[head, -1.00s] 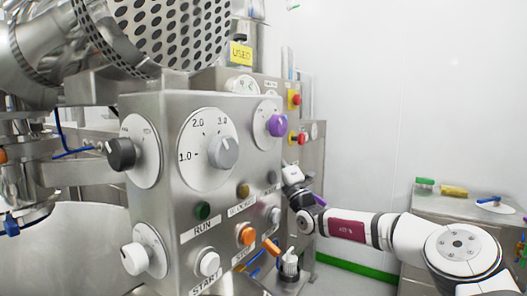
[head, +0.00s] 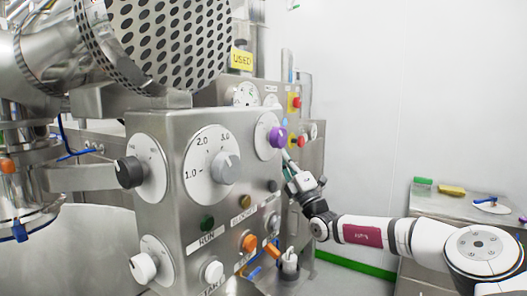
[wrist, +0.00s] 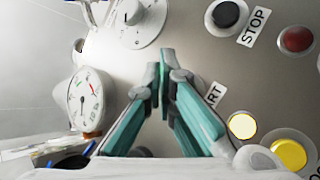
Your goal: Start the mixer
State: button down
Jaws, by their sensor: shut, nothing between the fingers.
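In the head view, the steel control box carries a white button (head: 213,271) above a START label cut by the frame edge. My gripper (head: 288,160) is at the box's right side, just below the purple knob (head: 278,137), fingers pointing up and left. In the wrist view, my gripper (wrist: 165,60) is shut and empty before a grey panel. A label ending in "ART" (wrist: 215,95) is partly covered by the right finger; what lies left of it is hidden by the fingers. A black button (wrist: 225,15) sits beside a STOP label (wrist: 254,26). Contact with the panel is unclear.
The wrist view also shows a red button (wrist: 297,40), a bright white lamp (wrist: 242,125), a yellow button (wrist: 289,155) and a dial gauge (wrist: 88,100). In the head view, a steel bench (head: 440,205) stands at right; the wall behind my arm is bare.

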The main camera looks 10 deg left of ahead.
jog(key=shift+s+d+p, duration=0.25)
jog(key=shift+d+p, duration=0.1)
jog(key=shift+d, duration=0.25)
jog(key=shift+s+d+p, duration=0.2)
jog(key=shift+d+p, duration=0.1)
jog(key=shift+d, duration=0.3)
